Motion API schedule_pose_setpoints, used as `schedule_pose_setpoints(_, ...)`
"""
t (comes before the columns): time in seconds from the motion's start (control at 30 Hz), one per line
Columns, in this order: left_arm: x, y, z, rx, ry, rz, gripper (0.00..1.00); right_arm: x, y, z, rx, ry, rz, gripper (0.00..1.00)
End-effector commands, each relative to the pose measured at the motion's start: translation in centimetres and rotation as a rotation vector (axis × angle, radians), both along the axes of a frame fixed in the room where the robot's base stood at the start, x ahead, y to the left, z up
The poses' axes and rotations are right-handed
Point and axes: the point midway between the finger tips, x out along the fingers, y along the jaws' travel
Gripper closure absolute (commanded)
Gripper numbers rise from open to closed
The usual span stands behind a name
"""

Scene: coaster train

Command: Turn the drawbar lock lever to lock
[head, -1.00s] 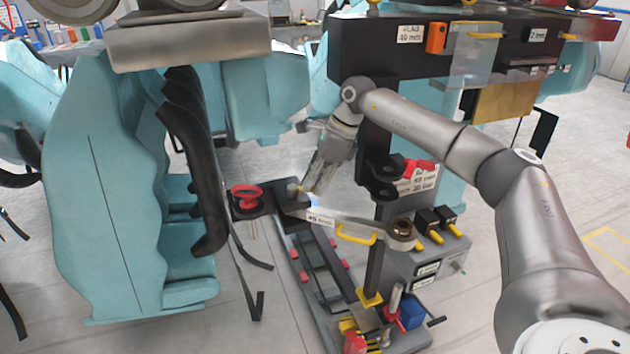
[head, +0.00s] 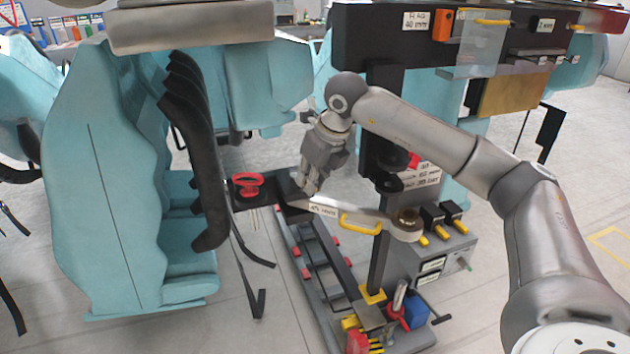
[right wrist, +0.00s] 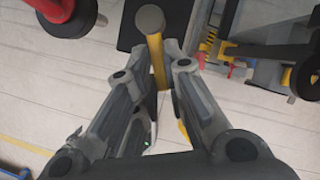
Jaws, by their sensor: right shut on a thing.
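In the right wrist view the lock lever, a yellow stem (right wrist: 158,65) with a round grey-brown knob (right wrist: 150,18), stands between the fingers of my right gripper (right wrist: 168,62). The gripper is shut on this lever. In the head view my right gripper (head: 308,187) points down at the left end of the grey drawbar (head: 335,211), and it hides the lever there. The drawbar carries a white label, a yellow handle (head: 361,224) and a brass-coloured eye (head: 408,218) at its right end. My left gripper is not in view.
A red ring-shaped part (head: 247,184) sits on a dark plate just left of the gripper. Teal seats (head: 120,180) with black armrests stand at left. A dark post (head: 382,240) and a grey box with yellow-tipped parts (head: 440,255) stand at right.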

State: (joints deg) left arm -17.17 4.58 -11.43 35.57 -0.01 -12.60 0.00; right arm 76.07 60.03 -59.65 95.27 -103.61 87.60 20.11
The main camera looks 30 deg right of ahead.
Motion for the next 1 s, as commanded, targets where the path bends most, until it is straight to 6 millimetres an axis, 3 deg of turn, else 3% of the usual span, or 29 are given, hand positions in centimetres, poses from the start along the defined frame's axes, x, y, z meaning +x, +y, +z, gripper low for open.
schedule_pose_setpoints(0.5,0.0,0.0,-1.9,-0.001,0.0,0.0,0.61,0.1,1.9,0.1,0.003,-0.004,-0.366,1.0)
schedule_pose_setpoints(1.0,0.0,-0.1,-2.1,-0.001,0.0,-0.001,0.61,0.2,2.2,0.3,0.005,-0.005,-0.451,1.0)
